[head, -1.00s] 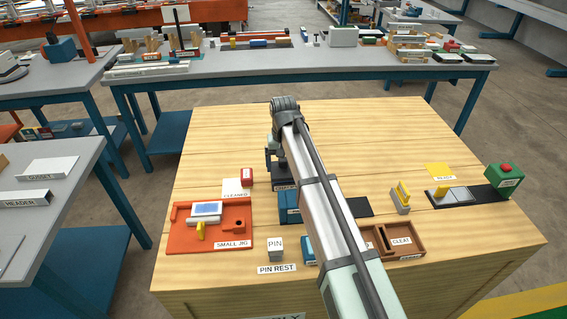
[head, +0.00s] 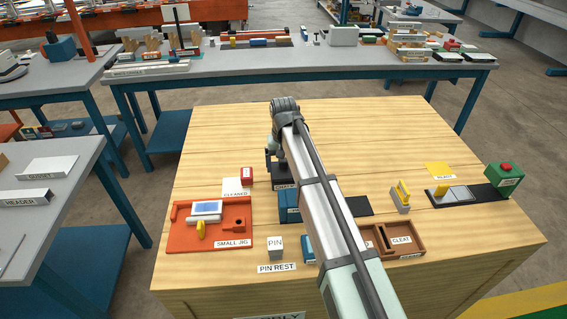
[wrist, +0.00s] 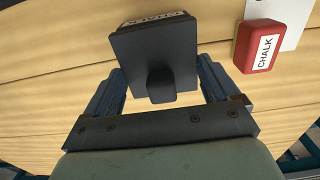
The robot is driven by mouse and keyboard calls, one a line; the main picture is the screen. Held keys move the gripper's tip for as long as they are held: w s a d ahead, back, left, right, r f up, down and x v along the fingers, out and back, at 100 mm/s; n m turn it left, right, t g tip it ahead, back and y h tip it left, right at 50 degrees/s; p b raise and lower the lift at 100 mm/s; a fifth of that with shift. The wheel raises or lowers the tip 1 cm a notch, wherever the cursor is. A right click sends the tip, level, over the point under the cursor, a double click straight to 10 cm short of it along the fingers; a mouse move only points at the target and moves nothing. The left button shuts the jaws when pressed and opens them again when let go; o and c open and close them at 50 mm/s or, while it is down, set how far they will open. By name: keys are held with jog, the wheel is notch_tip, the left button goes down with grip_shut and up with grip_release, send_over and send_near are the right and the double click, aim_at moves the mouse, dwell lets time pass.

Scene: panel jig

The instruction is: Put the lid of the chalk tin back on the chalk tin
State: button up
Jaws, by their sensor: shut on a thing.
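In the wrist view a dark square lid (wrist: 135,53) with a block-shaped knob (wrist: 161,86) lies between the fingers of my gripper (wrist: 160,80). The fingers stand at its left and right sides, shut on it; their tips are partly hidden. A white label shows past the lid's far edge, its text unclear. In the head view my gripper (head: 272,156) is over a dark box with a white label (head: 285,185), which seems to be the tin. The arm partly covers this spot. I cannot tell whether the lid rests on the tin or is just above it.
A small red box (wrist: 258,46) labelled CHALK stands close by, next to a white card; it also shows in the head view (head: 247,177). The orange small jig (head: 185,240) is nearer, at left. A blue box (head: 289,207) is by my arm. The bench's far part is clear.

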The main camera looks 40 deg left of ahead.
aim_at(284, 162)
jog(key=shift+f, duration=0.4)
dwell(0.3)
jog(key=o, duration=0.8)
jog(key=shift+r, duration=0.1)
notch_tip(284, 162, up, 14)
jog(key=shift+f, duration=0.15)
